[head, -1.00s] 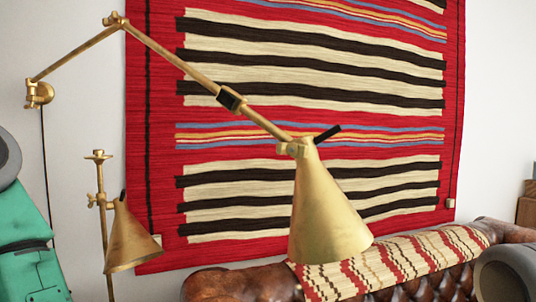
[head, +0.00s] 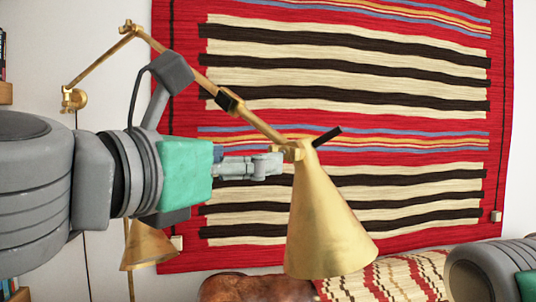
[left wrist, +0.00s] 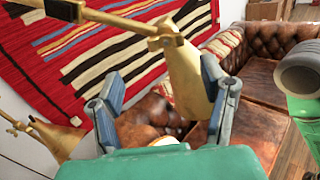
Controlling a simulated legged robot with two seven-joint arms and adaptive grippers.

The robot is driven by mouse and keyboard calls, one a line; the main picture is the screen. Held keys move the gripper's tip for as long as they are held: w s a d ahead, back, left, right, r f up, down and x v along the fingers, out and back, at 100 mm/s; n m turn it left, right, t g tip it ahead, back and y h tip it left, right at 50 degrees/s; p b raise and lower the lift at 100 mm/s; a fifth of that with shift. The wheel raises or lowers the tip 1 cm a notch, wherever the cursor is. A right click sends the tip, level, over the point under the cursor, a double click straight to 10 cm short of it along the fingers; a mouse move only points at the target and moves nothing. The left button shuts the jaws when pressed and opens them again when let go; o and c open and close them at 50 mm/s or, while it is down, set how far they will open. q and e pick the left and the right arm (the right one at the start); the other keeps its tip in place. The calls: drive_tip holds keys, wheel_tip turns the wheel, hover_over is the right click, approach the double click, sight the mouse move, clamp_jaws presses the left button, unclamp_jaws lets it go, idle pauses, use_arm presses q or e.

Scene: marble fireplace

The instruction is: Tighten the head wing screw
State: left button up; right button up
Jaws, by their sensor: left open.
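The brass lamp's cone-shaped head (head: 325,225) hangs from a joint (head: 292,150) at the end of the jointed arm. A small brass piece at this joint may be the wing screw; it is too small to tell apart. A black rod (head: 327,136) sticks out at the top right of the cone. My left gripper (head: 280,163) points right, with its fingertips just left of the joint. In the left wrist view, its fingers (left wrist: 165,88) are spread, with the lamp head (left wrist: 190,75) beyond them. I cannot tell whether they touch. My right gripper is out of view.
A striped red rug (head: 400,120) hangs on the wall behind. A second brass lamp (head: 148,247) stands at the lower left, behind my left arm. A brown leather sofa (left wrist: 262,75) lies below. Part of my right arm shows at the lower right.

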sight(286, 153)
use_arm(q)
drive_tip(key=w+d, duration=0.2)
drive_tip(key=d, duration=0.1)
drive_tip(key=w+d, duration=0.3)
drive_tip(key=shift+w, duration=0.1)
drive_tip(key=shift+w+a+r, duration=0.1)
drive_tip(key=shift+w+a, duration=0.35)
drive_tip(key=shift+a, duration=0.3)
drive_tip(key=shift+w+a, duration=0.15)
drive_tip(key=shift+a, duration=0.3)
drive_tip(key=shift+s+d, duration=0.1)
drive_tip(key=shift+d, duration=0.6)
drive_tip(key=c, duration=0.9)
drive_tip(key=shift+d, duration=0.3)
drive_tip(key=shift+c, duration=1.3)
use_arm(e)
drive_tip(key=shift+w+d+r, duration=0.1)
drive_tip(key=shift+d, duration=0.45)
